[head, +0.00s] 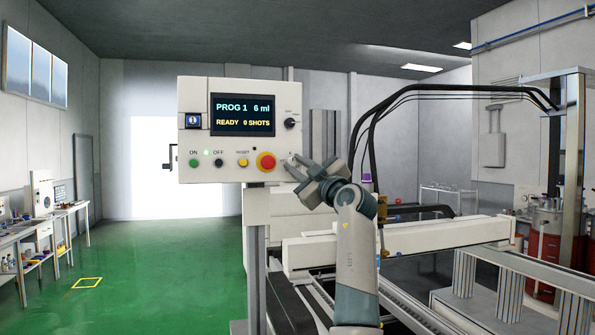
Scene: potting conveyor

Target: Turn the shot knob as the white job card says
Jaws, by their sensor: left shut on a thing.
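A white control panel (222,158) faces me, with a dark screen (243,115) reading PROG 1, 6 ml, READY, 0 SHOTS. A small black knob (291,123) sits on the panel right of the screen, with labels too small to read. My left gripper (290,164) is at the panel's lower right edge, below that knob and apart from it. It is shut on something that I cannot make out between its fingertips. I cannot make out a white job card. My right gripper is not in view.
A red emergency button (265,162) on a yellow base sits just left of my gripper. ON, OFF and RESET buttons (243,163) run along the panel's lower part. Black hoses and a white conveyor beam (410,240) lie to the right. The green floor (150,275) at left is mostly clear.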

